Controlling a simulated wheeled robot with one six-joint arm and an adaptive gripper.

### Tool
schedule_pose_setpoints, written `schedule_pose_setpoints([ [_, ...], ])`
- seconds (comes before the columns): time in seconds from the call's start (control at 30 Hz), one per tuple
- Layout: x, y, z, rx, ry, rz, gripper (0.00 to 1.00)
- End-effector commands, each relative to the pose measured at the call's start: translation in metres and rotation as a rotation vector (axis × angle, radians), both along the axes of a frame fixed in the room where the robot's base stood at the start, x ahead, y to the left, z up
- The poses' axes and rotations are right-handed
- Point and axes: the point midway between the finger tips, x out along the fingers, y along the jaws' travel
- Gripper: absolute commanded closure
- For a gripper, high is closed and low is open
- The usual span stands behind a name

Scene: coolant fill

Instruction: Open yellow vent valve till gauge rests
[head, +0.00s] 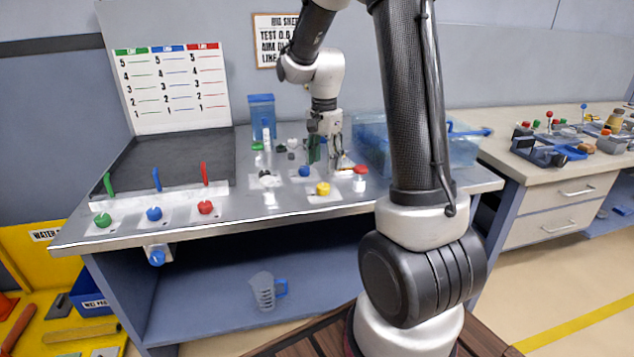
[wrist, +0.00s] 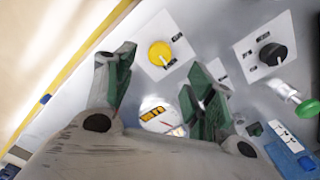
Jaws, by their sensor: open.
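The yellow vent valve (head: 322,188) is a round knob on a white plate near the bench's front edge. In the wrist view the yellow knob (wrist: 160,53) lies beyond and between my fingertips, with a pale pointer line on it. My gripper (head: 318,155) is open and empty above the panel, behind the yellow knob in the head view. Its green-padded fingers (wrist: 160,72) stand apart and do not touch the knob. A round gauge (wrist: 160,114) with a yellow band and some red shows between the fingers. Its needle reading is too blurred to tell.
A black knob (wrist: 272,54) on its own plate and a green-handled valve (wrist: 307,108) lie to the right in the wrist view. A red knob (head: 360,170) and a blue knob (head: 304,171) stand near the yellow one. A clear blue tank (head: 372,145) stands right of my gripper.

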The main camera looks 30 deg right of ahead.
Motion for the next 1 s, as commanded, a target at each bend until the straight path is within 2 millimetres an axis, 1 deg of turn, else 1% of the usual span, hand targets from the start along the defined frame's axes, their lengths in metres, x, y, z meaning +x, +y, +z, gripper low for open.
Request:
schedule_pose_setpoints([
  [0.07, -0.001, 0.0, -0.005, 0.0, 0.002, -0.022, 0.45],
  [0.17, -0.001, 0.0, -0.017, 0.0, 0.003, -0.025, 0.45],
  [0.3, -0.001, 0.0, -0.042, 0.0, 0.005, -0.024, 0.45],
  [0.5, -0.001, 0.0, -0.069, 0.0, 0.003, -0.023, 0.45],
  [0.63, -0.001, 0.0, -0.077, 0.0, 0.002, -0.022, 0.45],
  [0.87, -0.001, 0.0, -0.078, 0.0, 0.001, -0.022, 0.45],
  [0.93, -0.001, 0.0, -0.078, 0.0, 0.001, -0.022, 0.54],
  [1.0, -0.001, 0.0, -0.078, 0.0, 0.001, -0.022, 0.67],
])
